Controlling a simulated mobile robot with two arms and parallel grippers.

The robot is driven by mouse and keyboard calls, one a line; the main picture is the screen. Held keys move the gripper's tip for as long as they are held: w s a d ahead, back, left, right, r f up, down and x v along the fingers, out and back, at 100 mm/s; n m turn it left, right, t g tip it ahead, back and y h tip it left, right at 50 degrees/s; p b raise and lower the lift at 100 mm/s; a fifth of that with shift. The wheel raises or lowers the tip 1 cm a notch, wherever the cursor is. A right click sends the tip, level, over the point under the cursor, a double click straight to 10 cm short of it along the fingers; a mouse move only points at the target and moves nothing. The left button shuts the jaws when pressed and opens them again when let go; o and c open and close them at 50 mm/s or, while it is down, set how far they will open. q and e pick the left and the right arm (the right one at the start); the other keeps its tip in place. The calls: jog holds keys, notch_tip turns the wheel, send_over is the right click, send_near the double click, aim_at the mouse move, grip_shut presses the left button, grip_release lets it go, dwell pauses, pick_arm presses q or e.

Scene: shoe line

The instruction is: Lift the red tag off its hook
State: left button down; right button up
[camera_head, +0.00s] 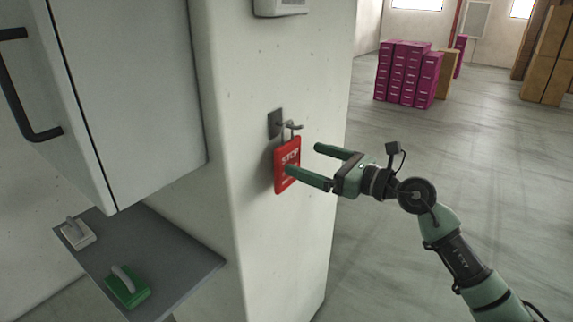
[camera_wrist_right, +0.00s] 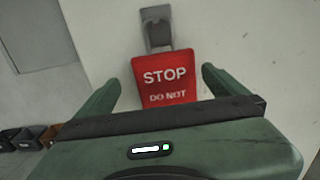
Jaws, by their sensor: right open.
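The red tag (camera_head: 286,157) with white STOP lettering hangs on a metal hook (camera_head: 290,126) on the white pillar. My right gripper (camera_head: 303,162) is open, with its green fingers pointing at the tag; one finger overlaps the tag's lower part in the head view. In the right wrist view the tag (camera_wrist_right: 165,78) sits between the two spread fingertips (camera_wrist_right: 160,82), below the grey hook plate (camera_wrist_right: 157,30). The tag's lower edge is hidden behind the gripper body there. I cannot tell whether a finger touches the tag. My left gripper is not in view.
A grey cabinet (camera_head: 130,80) with a black handle is at the left. Below it, a grey shelf (camera_head: 185,250) holds a green-based block (camera_head: 127,288) and a white one (camera_head: 77,234). Magenta boxes (camera_head: 407,75) stand far back. The floor at right is clear.

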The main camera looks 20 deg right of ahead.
aim_at(291, 150)
jog(key=p+x, duration=0.1)
jog(key=x, duration=0.1)
jog(key=p+x, duration=0.1)
jog(key=x, duration=0.1)
jog(key=p+x, duration=0.1)
jog(key=x, duration=0.1)
jog(key=shift+w+d+r, duration=0.1)
jog(key=shift+w+r, duration=0.25)
jog(key=shift+w, duration=0.05)
jog(key=shift+w+a+f, duration=0.15)
jog(key=shift+w+a, duration=0.1)
jog(key=shift+d, duration=0.15)
jog(key=shift+c, duration=0.7)
jog(key=c, duration=1)
